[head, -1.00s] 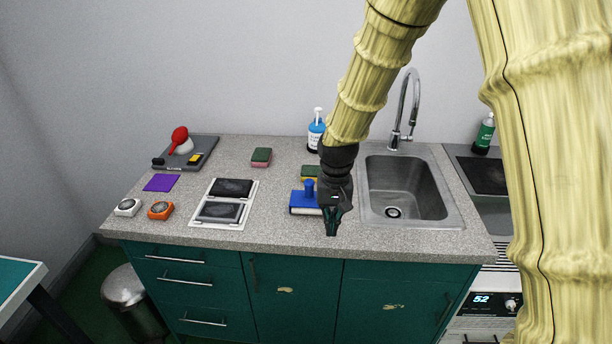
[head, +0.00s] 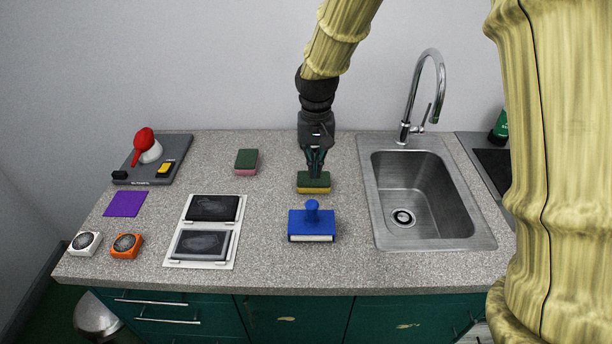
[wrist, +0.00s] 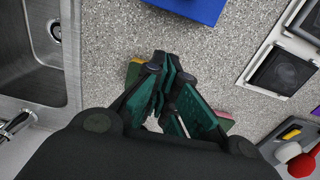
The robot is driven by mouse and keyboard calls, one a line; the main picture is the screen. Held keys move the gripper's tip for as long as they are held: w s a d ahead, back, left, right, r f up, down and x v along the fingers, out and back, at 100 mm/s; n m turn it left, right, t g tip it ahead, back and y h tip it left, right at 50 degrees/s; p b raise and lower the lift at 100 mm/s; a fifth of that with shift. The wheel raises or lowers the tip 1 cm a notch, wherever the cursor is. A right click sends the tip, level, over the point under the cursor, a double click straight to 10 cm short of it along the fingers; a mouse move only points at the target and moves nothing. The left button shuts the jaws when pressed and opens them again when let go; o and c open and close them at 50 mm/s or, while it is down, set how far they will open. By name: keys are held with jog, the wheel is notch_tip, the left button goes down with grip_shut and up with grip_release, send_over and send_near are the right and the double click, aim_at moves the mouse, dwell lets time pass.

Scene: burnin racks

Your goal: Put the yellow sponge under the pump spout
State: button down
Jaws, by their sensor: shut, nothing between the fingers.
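The yellow sponge (head: 313,189), with a green scrub top, lies on the counter behind the blue stamp-like block. My gripper (head: 316,174) is shut and empty, pointing down just above or at the sponge; I cannot tell whether it touches. In the wrist view, part of the yellow sponge (wrist: 133,72) shows beside the shut fingers (wrist: 165,62), which cover much of the view. The pump bottle and its spout are not visible now; in the earlier head frame a blue bottle with a white pump stood at the wall, where my arm now blocks the view.
A blue handled block (head: 312,222) stands in front of the yellow sponge. A pink sponge (head: 246,170) with green top lies to the left. The sink (head: 420,205) with tall faucet (head: 408,100) is at right. A framed double panel (head: 206,230) lies left of the block.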

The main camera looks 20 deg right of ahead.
aim_at(313, 191)
jog(key=shift+w+a+f+p, duration=0.1)
jog(key=shift+f+p, duration=0.45)
jog(key=shift+f, duration=1.9)
jog(key=shift+w+f+p, duration=0.1)
jog(key=shift+f+p, duration=0.4)
jog(key=shift+f, duration=1.9)
